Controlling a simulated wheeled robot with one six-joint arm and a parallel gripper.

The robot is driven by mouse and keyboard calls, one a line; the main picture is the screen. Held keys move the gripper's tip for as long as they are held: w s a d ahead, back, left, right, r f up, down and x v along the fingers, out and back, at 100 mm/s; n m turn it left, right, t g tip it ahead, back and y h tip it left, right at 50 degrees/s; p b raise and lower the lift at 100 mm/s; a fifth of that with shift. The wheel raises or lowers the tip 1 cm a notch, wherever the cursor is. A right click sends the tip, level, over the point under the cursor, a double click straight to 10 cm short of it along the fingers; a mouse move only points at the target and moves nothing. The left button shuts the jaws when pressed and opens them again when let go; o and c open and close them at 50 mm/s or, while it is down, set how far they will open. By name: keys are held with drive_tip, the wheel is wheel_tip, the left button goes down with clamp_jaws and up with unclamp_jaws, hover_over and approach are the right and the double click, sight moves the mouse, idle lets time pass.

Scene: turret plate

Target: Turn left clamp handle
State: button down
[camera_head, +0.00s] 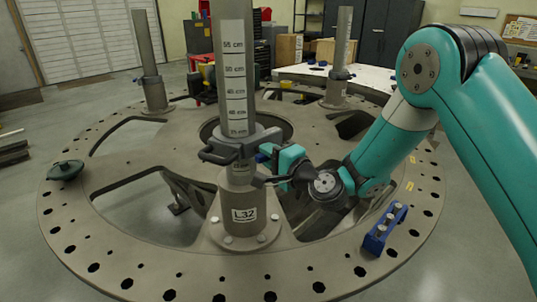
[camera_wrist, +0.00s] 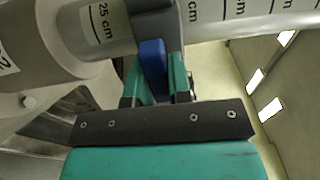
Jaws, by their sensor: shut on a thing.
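A grey clamp (camera_head: 228,146) sits around the upright scaled post (camera_head: 236,60) above its L32 base (camera_head: 241,200). A blue clamp handle (camera_head: 266,148) shows at the clamp's right side, partly hidden by my gripper. My gripper (camera_head: 268,157) reaches in from the right at the clamp's height. In the wrist view my teal fingers (camera_wrist: 154,82) stand on both sides of the blue handle (camera_wrist: 152,62) and are shut on it. The dark clamp body (camera_wrist: 152,20) lies just beyond the fingertips.
The round turret plate (camera_head: 120,255) has large openings and rim holes. Two more posts (camera_head: 149,60) (camera_head: 341,45) stand farther back. A blue block with metal pegs (camera_head: 384,230) sits at the right front, and a dark green knob (camera_head: 66,169) at the left rim.

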drive_tip(key=c, duration=1)
unclamp_jaws()
drive_tip(key=shift+c, duration=0.2)
drive_tip(key=shift+s+d+f+b, duration=0.2)
drive_tip(key=shift+s+d+b, duration=0.1)
drive_tip(key=shift+b, duration=0.5)
drive_tip(key=b+v, duration=1.6)
drive_tip(key=b, duration=0.1)
drive_tip(key=shift+s+r, duration=0.25)
drive_tip(key=shift+d, duration=0.15)
